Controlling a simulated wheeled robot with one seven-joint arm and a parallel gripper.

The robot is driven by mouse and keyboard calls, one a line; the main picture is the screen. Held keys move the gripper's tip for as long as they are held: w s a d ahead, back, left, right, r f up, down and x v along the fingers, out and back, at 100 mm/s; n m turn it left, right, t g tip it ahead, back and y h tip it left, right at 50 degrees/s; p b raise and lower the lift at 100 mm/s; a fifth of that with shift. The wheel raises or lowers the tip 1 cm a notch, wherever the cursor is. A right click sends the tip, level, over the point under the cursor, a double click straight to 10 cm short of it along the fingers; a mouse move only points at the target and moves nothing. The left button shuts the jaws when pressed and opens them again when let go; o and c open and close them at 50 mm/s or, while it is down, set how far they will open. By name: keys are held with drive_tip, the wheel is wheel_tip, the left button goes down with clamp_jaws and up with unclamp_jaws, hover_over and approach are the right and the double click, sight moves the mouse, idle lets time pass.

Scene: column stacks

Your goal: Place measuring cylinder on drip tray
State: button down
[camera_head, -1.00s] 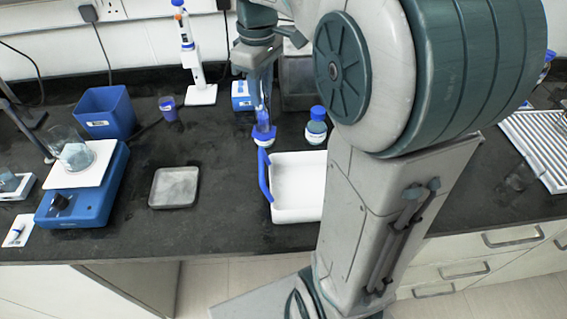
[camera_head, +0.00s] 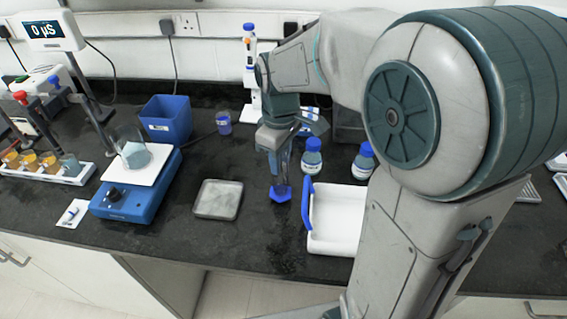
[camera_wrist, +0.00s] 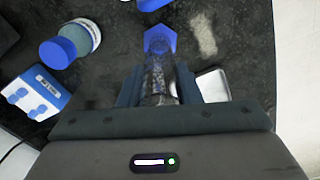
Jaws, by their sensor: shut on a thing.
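My gripper (camera_head: 281,152) is shut on a clear measuring cylinder (camera_head: 281,174) with a blue hexagonal base, held about upright. In the wrist view the cylinder (camera_wrist: 158,78) stands between the fingers (camera_wrist: 158,92), its blue base at the far end. Whether the base touches the counter, I cannot tell. A small square grey tray (camera_head: 218,199), which looks like the drip tray, lies flat and empty just left of the cylinder. Part of it shows in the wrist view (camera_wrist: 212,86), right of the cylinder.
A white tray (camera_head: 335,225) with a blue handle lies right of the cylinder. Blue-capped bottles (camera_head: 312,158) stand behind it. A blue stirrer (camera_head: 130,200) with a beaker is left of the grey tray.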

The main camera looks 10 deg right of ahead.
drive_tip(key=shift+f, duration=1)
drive_tip(key=shift+f, duration=0.15)
drive_tip(key=c, duration=1)
unclamp_jaws()
drive_tip(key=shift+c, duration=0.2)
